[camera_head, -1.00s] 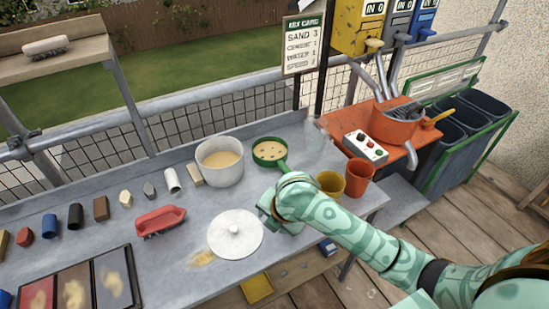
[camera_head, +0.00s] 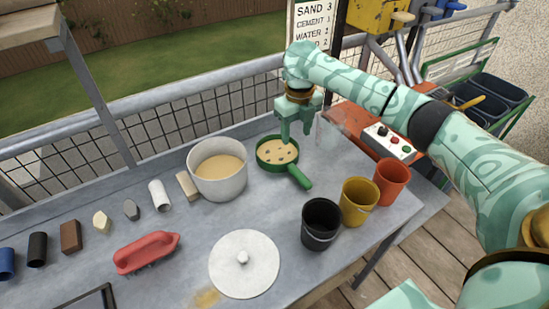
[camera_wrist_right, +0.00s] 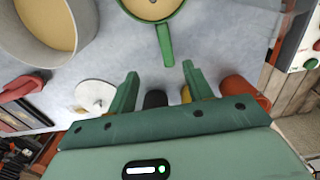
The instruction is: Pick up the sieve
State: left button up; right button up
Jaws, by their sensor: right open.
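The sieve (camera_head: 278,160) is a round green pan with a straight green handle (camera_head: 300,177), holding tan material with several darker lumps. It lies on the grey table, right of a white pot. My right gripper (camera_head: 297,136) is open and points down above the sieve's far right rim, empty. In the right wrist view the open fingers (camera_wrist_right: 159,82) are apart, and the sieve's handle (camera_wrist_right: 165,45) points toward the gap between them. The sieve's rim (camera_wrist_right: 178,12) is cut off by the top edge there. My left gripper is not in view.
A white pot (camera_head: 217,184) of tan material stands left of the sieve. Black (camera_head: 321,222), yellow (camera_head: 358,201) and orange (camera_head: 391,181) buckets stand to the right. A white lid (camera_head: 244,264) and red-handled brush (camera_head: 146,252) lie in front. A control box (camera_head: 389,142) sits beyond.

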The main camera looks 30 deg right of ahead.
jog(key=f, duration=0.1)
jog(key=b, duration=0.4)
send_over(297, 171)
jog(key=f, duration=0.9)
jog(key=shift+w+a+f, duration=0.1)
jog(key=shift+w+a, duration=0.3)
jog(key=shift+d+f+b, duration=0.1)
jog(key=shift+f+b, duration=0.3)
jog(key=shift+f, duration=0.3)
jog(key=f, duration=0.1)
jog(key=f+b, duration=0.1)
jog(key=f, duration=0.1)
jog(key=f+b, duration=0.1)
jog(key=f, duration=0.1)
jog(key=shift+s+d, duration=0.35)
jog(key=shift+s, duration=0.05)
jog(key=shift+r, duration=0.2)
jog(key=shift+c, duration=0.9)
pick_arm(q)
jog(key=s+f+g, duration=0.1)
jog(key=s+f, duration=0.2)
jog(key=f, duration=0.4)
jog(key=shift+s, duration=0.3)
pick_arm(e)
jog(key=c, duration=0.9)
